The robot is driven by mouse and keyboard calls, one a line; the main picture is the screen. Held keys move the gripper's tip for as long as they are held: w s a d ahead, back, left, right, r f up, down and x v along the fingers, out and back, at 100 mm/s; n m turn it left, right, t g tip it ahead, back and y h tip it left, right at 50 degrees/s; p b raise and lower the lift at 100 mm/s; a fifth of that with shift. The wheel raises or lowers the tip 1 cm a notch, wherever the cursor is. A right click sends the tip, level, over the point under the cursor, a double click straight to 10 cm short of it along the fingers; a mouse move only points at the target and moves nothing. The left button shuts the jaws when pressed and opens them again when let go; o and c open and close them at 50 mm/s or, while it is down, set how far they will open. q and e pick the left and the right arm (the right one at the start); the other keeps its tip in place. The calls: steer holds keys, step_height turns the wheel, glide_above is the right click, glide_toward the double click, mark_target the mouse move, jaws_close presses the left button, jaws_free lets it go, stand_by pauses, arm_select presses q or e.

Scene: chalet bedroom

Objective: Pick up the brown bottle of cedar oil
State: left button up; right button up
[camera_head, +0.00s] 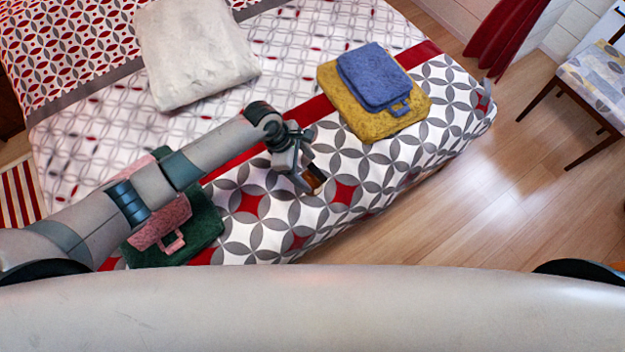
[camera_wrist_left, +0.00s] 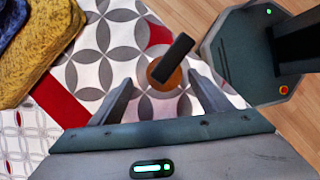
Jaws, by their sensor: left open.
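The brown bottle of cedar oil (camera_head: 316,178) stands on the patterned bed cover near the bed's front edge, partly hidden by my left gripper (camera_head: 303,178) in the head view. In the left wrist view the bottle (camera_wrist_left: 167,78) shows its round brown body and a long black cap leaning toward the upper right. My left gripper (camera_wrist_left: 160,80) is open, its two fingers apart on either side of the bottle, close to it. I cannot tell whether they touch it. My right gripper is not in view.
The bed (camera_head: 440,130) bears a white folded blanket (camera_head: 195,50), blue (camera_head: 373,78) and yellow (camera_head: 350,108) folded towels, and pink (camera_head: 165,222) and green (camera_head: 200,235) towels under my left arm. A chair (camera_head: 590,85) stands at right. The wooden floor (camera_head: 480,200) is clear.

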arm_select(q)
steer(key=shift+s+d+f, duration=0.2)
steer(key=shift+s+f, duration=0.05)
steer(key=shift+f, duration=0.35)
steer(key=shift+p+x, duration=0.5)
steer(key=shift+x, duration=1.45)
steer(key=shift+s, duration=0.2)
steer(key=c, duration=1.3)
